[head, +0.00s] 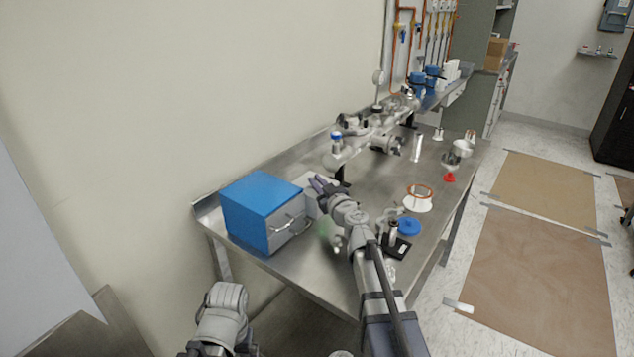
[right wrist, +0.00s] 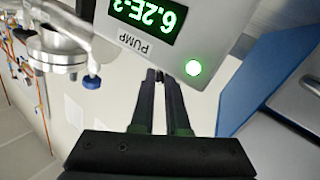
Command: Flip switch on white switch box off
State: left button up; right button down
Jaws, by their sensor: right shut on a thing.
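The white switch box (head: 309,204) stands on the steel table just right of the blue-topped box, partly hidden behind my right gripper (head: 316,185). In the right wrist view the white box (right wrist: 221,25) shows upside down, with a lit green number display, the label PUMP and a lit round green light (right wrist: 193,68). My right gripper (right wrist: 160,76) has its two dark fingers close together, tips at the box's edge beside the label. They are shut on the small switch, which their tips hide. My left gripper is out of view; only part of my left arm shows in the head view.
A blue-topped box (head: 262,198) with a metal handle is close on the left. Metal vacuum piping (head: 360,140) runs along the back of the table (head: 310,268). A blue lid (head: 409,226), a white funnel-like piece (head: 418,204) and a red-based piece (head: 449,177) lie to the right.

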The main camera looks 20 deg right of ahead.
jog(key=shift+d+r+m+p, duration=0.1)
jog(key=shift+r+m+p, duration=0.25)
jog(key=shift+p, duration=0.25)
jog(key=m+p, duration=0.1)
jog(key=g+p, duration=0.1)
jog(key=m+g+p, duration=0.1)
jog(key=shift+w+d+r+m, duration=0.2)
jog(key=shift+w+d+m, duration=0.15)
jog(key=shift+w+d+m+g+y+p, duration=0.25)
jog(key=shift+m+g+p, duration=0.35)
jog(key=shift+m+p, duration=0.4)
jog(key=shift+w+d+f+m+g+y+p, duration=0.15)
jog(key=shift+d+f+m+g+y+p, duration=0.15)
jog(key=shift+m+g+p, duration=0.45)
jog(key=c, duration=0.9)
grip_release()
